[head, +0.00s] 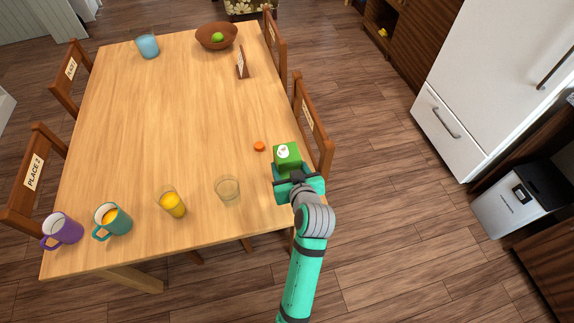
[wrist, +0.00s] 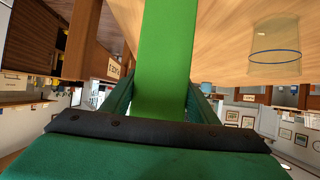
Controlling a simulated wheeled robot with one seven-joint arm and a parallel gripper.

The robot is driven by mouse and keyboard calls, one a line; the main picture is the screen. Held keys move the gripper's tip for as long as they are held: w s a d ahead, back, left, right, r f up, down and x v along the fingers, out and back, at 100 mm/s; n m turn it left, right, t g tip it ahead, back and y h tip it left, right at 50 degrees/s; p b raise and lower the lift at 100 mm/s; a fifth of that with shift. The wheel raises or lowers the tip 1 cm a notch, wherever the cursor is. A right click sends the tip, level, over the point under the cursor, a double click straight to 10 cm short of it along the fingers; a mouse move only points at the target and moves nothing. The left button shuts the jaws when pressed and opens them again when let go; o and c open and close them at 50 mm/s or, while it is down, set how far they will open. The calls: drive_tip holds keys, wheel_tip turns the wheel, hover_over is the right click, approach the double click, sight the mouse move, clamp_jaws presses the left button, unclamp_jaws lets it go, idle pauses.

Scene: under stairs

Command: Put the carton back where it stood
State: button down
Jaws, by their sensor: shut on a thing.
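The green carton (head: 287,155) with a white cap on top is at the right edge of the wooden table, near a chair. My gripper (head: 297,182) is shut on the carton from the near side. In the wrist view the carton (wrist: 166,60) fills the middle between the fingers. The carton looks roughly upright. I cannot tell whether its base touches the table top. An orange round cap (head: 260,146) lies on the table just left of the carton.
An empty glass (head: 227,189) stands left of my gripper. Farther left are a glass of orange juice (head: 172,203), a teal mug (head: 113,220) and a purple mug (head: 62,230). A brown bowl (head: 217,37), blue cup (head: 147,44) and small stand (head: 242,64) are at the far end. The table's middle is clear.

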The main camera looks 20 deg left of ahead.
drive_tip(key=shift+w+d, duration=0.1)
drive_tip(key=c, duration=0.7)
unclamp_jaws()
drive_tip(key=shift+f, duration=0.15)
